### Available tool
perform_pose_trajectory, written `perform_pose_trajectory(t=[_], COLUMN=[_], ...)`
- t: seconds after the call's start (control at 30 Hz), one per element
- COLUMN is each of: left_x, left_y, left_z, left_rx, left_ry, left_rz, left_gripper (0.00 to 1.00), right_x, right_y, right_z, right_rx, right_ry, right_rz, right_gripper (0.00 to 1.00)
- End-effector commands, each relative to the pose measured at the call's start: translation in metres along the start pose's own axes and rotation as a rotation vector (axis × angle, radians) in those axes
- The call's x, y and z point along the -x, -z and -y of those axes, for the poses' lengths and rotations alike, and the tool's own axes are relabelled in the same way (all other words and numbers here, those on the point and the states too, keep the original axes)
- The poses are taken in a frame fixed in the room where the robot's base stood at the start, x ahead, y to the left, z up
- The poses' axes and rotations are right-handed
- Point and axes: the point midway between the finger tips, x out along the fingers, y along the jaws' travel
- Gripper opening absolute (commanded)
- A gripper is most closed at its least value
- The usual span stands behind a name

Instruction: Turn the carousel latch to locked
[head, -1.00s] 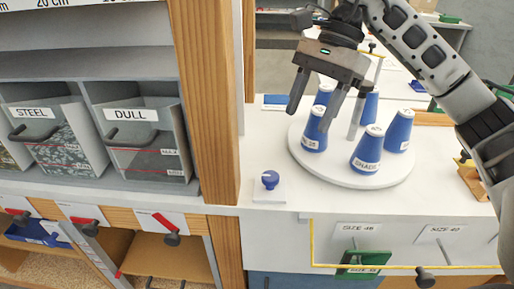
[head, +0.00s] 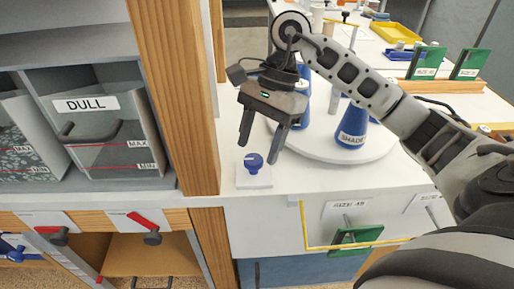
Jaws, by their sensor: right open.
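The carousel latch is a blue knob (head: 253,162) on a small white plate (head: 254,179), on the white counter in front of and left of the carousel. My left gripper is not in view.
A wooden post (head: 172,90) stands left of the latch. Left of it are grey bins, one labelled DULL (head: 112,135). Green size cards (head: 425,62) and a yellow tray (head: 397,36) are at the back right. The counter's front edge lies just before the latch.

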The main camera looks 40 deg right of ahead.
Motion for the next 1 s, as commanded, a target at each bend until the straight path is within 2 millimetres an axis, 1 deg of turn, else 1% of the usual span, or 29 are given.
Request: perform_pose_trajectory(t=[0.03, 0.1, 0.2, 0.47, 0.5, 0.57, 0.6, 0.63, 0.67, 1.0], left_x=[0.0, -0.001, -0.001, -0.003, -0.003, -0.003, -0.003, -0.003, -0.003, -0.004], left_y=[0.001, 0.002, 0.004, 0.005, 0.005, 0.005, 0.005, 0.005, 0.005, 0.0], left_z=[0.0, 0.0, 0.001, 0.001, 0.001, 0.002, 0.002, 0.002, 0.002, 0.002], left_rx=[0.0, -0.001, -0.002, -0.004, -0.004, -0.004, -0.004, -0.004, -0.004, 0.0], left_ry=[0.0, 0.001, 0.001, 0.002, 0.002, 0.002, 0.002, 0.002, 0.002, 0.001], left_rz=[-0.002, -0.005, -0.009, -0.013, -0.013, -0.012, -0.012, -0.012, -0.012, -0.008], left_gripper=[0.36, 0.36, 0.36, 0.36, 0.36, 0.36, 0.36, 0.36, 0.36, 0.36], right_x=[-0.006, -0.012, -0.017, -0.018, -0.018, -0.018, -0.018, -0.018, -0.018, -0.019], right_y=[0.0, 0.0, 0.0, 0.0, 0.0, 0.0, 0.0, 0.0, 0.0, 0.001], right_z=[0.0, 0.0, 0.0, 0.0, 0.0, 0.0, 0.0, 0.0, 0.0, 0.0], right_rx=[0.0, 0.0, 0.0, 0.0, 0.0, 0.0, 0.0, 0.0, 0.0, -0.03], right_ry=[-0.001, -0.001, 0.0, 0.001, 0.001, 0.001, 0.001, 0.001, 0.001, 0.014], right_rz=[0.001, 0.001, 0.0, 0.0, 0.0, 0.0, 0.0, 0.0, 0.0, -0.001], right_gripper=[0.55, 0.55, 0.55, 0.55, 0.52, 0.36, 0.24, 0.16, 0.1, 0.1])
